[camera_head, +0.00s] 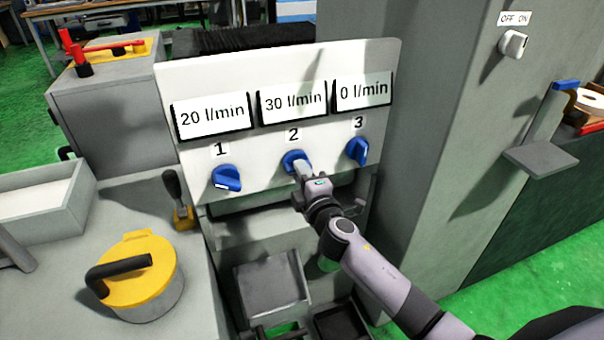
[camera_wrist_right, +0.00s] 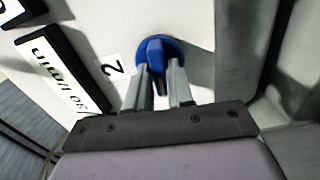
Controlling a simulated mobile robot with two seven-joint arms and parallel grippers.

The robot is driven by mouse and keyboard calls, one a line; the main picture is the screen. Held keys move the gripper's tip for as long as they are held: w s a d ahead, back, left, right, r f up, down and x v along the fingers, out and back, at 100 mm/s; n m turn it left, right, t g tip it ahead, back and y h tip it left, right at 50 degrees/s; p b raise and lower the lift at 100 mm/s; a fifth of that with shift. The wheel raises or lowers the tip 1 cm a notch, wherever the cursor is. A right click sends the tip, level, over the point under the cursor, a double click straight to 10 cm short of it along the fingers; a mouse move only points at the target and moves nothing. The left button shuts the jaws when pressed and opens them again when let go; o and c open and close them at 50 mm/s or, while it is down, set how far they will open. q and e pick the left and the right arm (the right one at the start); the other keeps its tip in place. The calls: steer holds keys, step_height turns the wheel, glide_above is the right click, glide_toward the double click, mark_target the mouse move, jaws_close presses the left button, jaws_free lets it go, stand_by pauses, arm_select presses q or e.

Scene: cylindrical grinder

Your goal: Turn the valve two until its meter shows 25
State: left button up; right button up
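The valve two knob (camera_head: 294,160) is blue, on the white panel below the label 2. Its meter (camera_head: 293,100) reads 30 l/min. My right gripper (camera_head: 301,167) is at this knob. In the right wrist view, the blue knob handle (camera_wrist_right: 156,54) sits between the two fingers of my right gripper (camera_wrist_right: 159,74), which look closed against its sides. The fingers hide part of the knob in the head view. My left gripper is not in view.
The valve one knob (camera_head: 227,178) is to the left, with its meter (camera_head: 212,116) at 20 l/min. The valve three knob (camera_head: 357,152) is close on the right, with its meter (camera_head: 362,92) at 0 l/min. A grey cabinet (camera_head: 440,130) stands right of the panel.

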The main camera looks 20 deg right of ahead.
steer(key=shift+o, duration=1.2)
steer(key=shift+s, duration=0.15)
steer(key=s, duration=0.7)
steer(key=shift+d, duration=0.15)
steer(key=s+f+m+g+p, duration=0.1)
steer(key=s+f+m+g, duration=0.1)
steer(key=s+f+m, duration=0.3)
steer(key=s+d+f+m+g+y+p, duration=0.1)
steer(key=s+f+m+g, duration=0.2)
steer(key=s, duration=0.8)
steer(key=s+f+m+g+p, duration=0.1)
steer(key=s+f+m+g, duration=0.1)
steer(key=s+f+m, duration=0.5)
steer(key=shift+s+d+f+m+g+y, duration=0.35)
steer(key=shift+s+f, duration=0.25)
steer(key=shift+s, duration=0.45)
